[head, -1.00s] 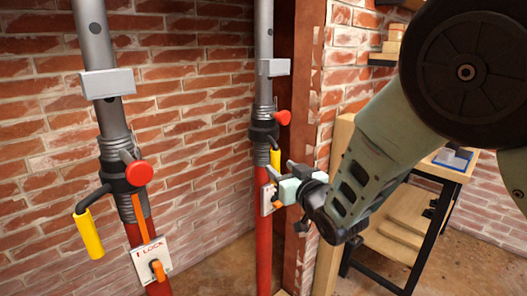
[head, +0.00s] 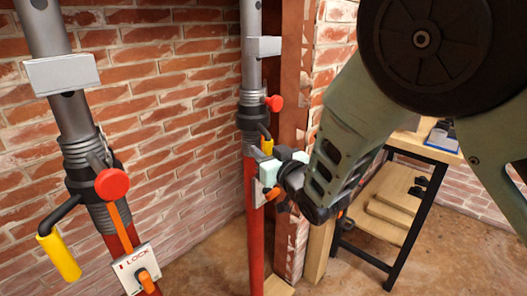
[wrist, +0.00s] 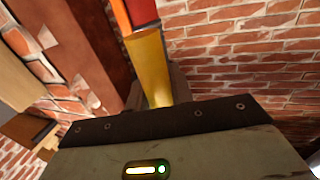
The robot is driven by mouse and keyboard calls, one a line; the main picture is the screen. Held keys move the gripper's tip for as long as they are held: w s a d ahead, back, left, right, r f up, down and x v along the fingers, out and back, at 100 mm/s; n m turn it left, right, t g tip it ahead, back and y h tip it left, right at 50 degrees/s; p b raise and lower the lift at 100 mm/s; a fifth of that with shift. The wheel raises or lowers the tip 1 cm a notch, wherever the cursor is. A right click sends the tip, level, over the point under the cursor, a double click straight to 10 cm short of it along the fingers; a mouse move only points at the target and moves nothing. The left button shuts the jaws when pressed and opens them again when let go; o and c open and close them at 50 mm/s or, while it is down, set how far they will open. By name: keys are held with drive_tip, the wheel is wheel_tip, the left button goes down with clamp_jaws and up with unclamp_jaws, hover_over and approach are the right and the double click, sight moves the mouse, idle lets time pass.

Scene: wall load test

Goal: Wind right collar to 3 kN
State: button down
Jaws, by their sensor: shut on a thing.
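The right prop (head: 253,225) is a red tube with a grey upper tube. Its dark collar (head: 251,117) carries a red knob (head: 274,103) and a crank with a yellow grip (head: 266,146). My gripper (head: 262,160) is at this crank, shut on the yellow grip. In the wrist view the yellow grip (wrist: 148,65) stands between my fingers, whose tips are partly hidden. A grey box (head: 263,46) is fixed higher on the right prop; no reading on it can be made out. A pale plate with an orange latch (head: 272,195) is partly hidden behind my gripper.
The left prop (head: 62,110) has a yellow crank grip (head: 59,257), red knob (head: 112,183) and LOCK plate (head: 137,267). A brick wall (head: 170,120) is behind. A timber post (head: 320,250) and a bench (head: 425,150) stand at the right.

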drive_tip(key=shift+d, duration=0.15)
drive_tip(key=shift+w+d+r+n+g+y+b, duration=0.1)
drive_tip(key=shift+w+d+n+g+y+b, duration=0.25)
drive_tip(key=shift+w+d+n+g+y, duration=0.55)
drive_tip(key=shift+w+d+f+n+g+y+b, duration=0.1)
drive_tip(key=shift+w+d+n+g+y+b, duration=0.35)
drive_tip(key=shift+n+g+y, duration=0.7)
drive_tip(key=shift+w+d+r+n+g+y+b, duration=0.1)
drive_tip(key=shift+w+d+n+g+y+b, duration=0.1)
drive_tip(key=shift+w+d+n+g+y, duration=0.8)
drive_tip(key=shift+s+a+m+g+h, duration=0.2)
drive_tip(key=shift+s+m+g+h, duration=0.05)
drive_tip(key=shift+s, duration=0.15)
drive_tip(key=c, duration=1.2)
unclamp_jaws()
drive_tip(key=shift+c, duration=0.2)
drive_tip(key=shift+s, duration=0.1)
